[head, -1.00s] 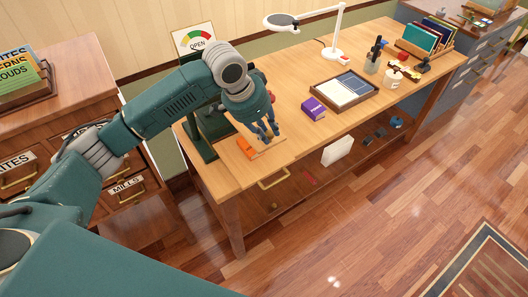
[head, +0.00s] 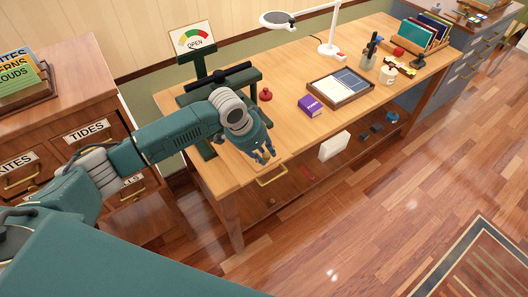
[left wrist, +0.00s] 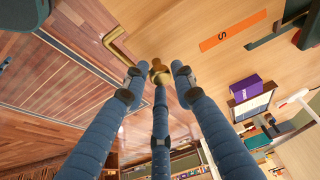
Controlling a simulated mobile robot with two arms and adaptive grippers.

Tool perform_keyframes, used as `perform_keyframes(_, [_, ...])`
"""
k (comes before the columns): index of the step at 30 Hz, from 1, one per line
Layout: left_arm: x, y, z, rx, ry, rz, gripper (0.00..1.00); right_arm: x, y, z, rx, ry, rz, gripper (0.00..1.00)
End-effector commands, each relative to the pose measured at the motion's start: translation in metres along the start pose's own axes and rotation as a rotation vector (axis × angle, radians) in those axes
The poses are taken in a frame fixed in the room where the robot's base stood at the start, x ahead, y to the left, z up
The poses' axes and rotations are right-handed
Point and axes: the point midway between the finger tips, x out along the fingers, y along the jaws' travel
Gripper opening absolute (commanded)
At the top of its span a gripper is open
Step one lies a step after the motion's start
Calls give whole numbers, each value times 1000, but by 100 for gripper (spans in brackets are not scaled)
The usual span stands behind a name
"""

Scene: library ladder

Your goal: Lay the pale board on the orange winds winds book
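The orange book (left wrist: 233,31) lies on the wooden bench top in the left wrist view, with part of a dark letter on its face. In the head view it is hidden behind my left gripper (head: 264,156). That gripper is over the bench's front left corner, above the brass drawer handle (head: 271,178). Its three blue fingers (left wrist: 158,80) are apart, with nothing seen held between them. A brass knob shows just beyond the fingertips. I cannot make out the pale board for certain against the similar wood. My right gripper is in neither view.
A dark green press (head: 207,95) stands behind my left arm, with a red knob (head: 266,94) beside it. A purple box (head: 310,105) and a wooden tray (head: 341,88) lie farther right. A white block (head: 334,145) stands on the lower shelf.

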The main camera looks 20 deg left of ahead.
Motion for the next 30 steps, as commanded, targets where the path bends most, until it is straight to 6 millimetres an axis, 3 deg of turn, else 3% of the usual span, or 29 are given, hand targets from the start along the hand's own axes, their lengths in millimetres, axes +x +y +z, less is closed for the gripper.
perform_keyframes(10, [-1, 0, 0, 0, 0, 0, 40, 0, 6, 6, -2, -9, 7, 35])
perform_keyframes(14, [-12, -1, -1, 1, 2, -2, 40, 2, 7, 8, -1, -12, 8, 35])
perform_keyframes(24, [-80, -2, -1, 1, 4, -3, 40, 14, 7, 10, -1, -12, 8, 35])
perform_keyframes(30, [-110, -1, -1, 0, 2, -2, 40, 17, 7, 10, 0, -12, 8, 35])
